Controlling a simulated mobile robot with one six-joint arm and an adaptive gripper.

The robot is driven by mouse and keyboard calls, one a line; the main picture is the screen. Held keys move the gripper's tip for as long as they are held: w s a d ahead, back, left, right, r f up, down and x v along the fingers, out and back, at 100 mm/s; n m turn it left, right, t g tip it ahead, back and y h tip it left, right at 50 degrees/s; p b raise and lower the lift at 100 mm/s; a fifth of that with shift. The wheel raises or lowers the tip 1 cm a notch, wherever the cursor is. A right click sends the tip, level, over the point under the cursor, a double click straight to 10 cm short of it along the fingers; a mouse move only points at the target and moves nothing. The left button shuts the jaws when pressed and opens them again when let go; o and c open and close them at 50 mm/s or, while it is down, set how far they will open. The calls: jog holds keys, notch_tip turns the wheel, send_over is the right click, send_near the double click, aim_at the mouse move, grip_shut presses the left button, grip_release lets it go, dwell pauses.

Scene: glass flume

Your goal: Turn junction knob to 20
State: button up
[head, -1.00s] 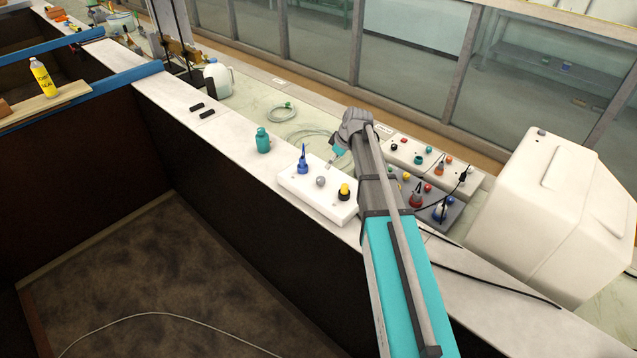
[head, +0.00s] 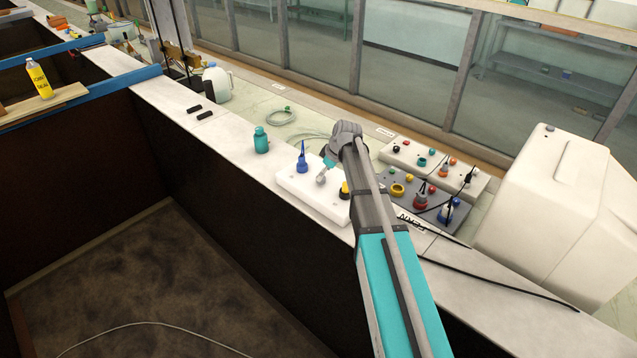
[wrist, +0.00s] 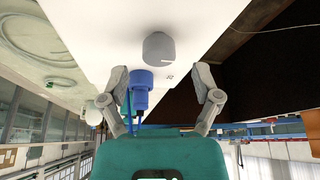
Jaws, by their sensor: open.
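The white junction box (head: 296,186) sits on the ledge of the tank wall. Its grey round knob (wrist: 158,47) shows clearly in the wrist view. In the head view my gripper (head: 323,172) is over the knob and largely hides it. In the wrist view my gripper (wrist: 160,74) is open, one finger to each side of a line through the knob. The fingertips appear apart from the knob, with nothing between them but the blue connector (wrist: 140,80) in the background. A small dark mark is on the box near the knob. I cannot read any setting.
The blue connector (head: 302,163) and a yellow-and-black plug (head: 345,189) stand on the box, flanking the knob. A dark panel (head: 388,179) with plugs and cables lies right of my arm, before a large white tank (head: 555,200).

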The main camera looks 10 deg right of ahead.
jog(key=shift+b+x, duration=0.9)
jog(key=shift+x, duration=0.4)
